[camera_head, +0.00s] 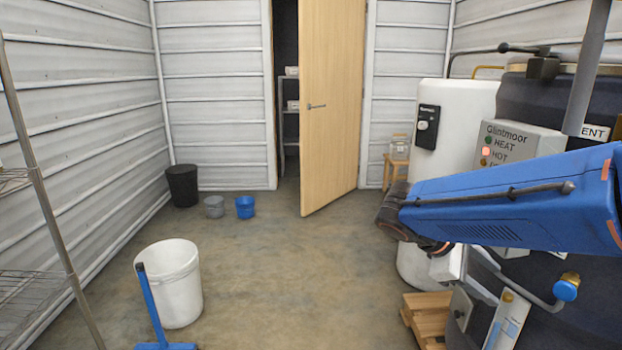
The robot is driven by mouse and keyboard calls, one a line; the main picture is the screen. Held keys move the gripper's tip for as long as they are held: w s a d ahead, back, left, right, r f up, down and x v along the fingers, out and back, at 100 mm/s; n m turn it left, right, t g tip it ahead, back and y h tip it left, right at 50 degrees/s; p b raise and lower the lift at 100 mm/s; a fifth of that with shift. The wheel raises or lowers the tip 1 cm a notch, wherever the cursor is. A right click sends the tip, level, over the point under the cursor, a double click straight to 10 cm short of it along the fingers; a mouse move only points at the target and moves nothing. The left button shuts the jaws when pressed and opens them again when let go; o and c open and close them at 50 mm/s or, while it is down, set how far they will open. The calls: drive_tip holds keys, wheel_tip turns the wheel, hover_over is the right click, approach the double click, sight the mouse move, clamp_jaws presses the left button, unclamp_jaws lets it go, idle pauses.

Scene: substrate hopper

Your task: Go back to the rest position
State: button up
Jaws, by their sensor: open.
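My blue arm reaches in from the right edge and ends in dark joints near the right middle of the head view. An orange ring shows at the lower joint. I cannot make out any gripper fingers, so how the gripper stands is hidden from me. The arm is in front of the dark tank (540,105) and the grey control box (519,140), covering part of both. I see nothing held.
A white bucket (172,285) and a blue-handled tool (152,305) are at lower left. A wooden door (331,100) stands ajar. The middle floor is clear.

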drive_tip(key=s+a+f+m+t+y, duration=0.2)
drive_tip(key=s+a+f+m+y, duration=0.1)
drive_tip(key=s+m+y, duration=0.2)
drive_tip(key=s+a+f+m+t+y, duration=0.3)
drive_tip(key=s+a+m+y, duration=0.1)
drive_tip(key=s, duration=0.4)
drive_tip(key=shift+a+f+m+y, duration=0.3)
drive_tip(key=shift+f+m+y, duration=0.05)
drive_tip(key=shift+m+y, duration=0.35)
drive_tip(key=shift+s, duration=0.1)
